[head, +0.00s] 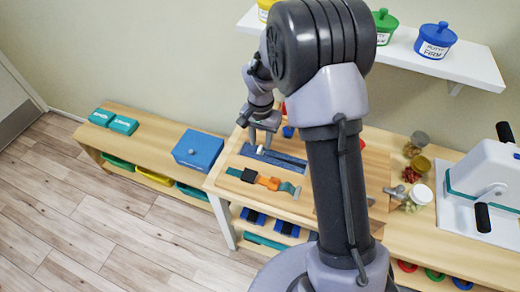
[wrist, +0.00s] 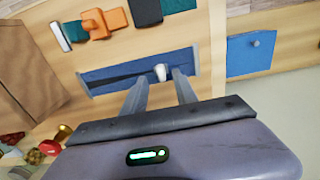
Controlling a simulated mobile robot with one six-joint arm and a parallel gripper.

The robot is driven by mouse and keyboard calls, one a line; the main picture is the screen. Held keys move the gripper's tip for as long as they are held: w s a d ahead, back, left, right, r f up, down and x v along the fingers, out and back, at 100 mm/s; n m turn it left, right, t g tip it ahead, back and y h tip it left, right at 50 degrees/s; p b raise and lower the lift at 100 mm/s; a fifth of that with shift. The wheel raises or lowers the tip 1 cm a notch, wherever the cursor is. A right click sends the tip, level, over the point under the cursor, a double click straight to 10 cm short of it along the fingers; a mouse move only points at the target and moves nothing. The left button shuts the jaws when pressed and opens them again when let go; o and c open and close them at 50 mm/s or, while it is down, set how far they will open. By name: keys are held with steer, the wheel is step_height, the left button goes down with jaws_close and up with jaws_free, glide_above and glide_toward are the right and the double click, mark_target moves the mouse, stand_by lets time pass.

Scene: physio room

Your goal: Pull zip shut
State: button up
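The zip is set in a dark blue fabric strip (head: 291,159) on the wooden board (head: 225,183); the strip also shows in the wrist view (wrist: 115,77). A dark gap runs along it, left of the white zip pull (wrist: 161,73) in the wrist view. The pull (head: 260,149) is nearer the strip's left end in the head view. My gripper (head: 263,138) is over the strip, pointing down. In the wrist view its two fingers (wrist: 160,82) stand apart on either side of the pull, with space visible on both sides. Whether the fingertips are at the pull's height is unclear.
An orange and black buckle strap (head: 262,180) lies in front of the zip strip. A blue box (head: 198,149) stands left on the lower bench. Jars (head: 420,194) and a white machine (head: 480,190) are at right. My arm hides part of the board.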

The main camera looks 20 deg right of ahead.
mark_target(260, 148)
step_height(260, 148, down, 3)
steer(key=shift+f+b, duration=0.1)
steer(key=shift+b, duration=0.25)
steer(key=shift+a, duration=0.1)
steer(key=shift+c, duration=0.4)
jaws_close()
stand_by(0.7)
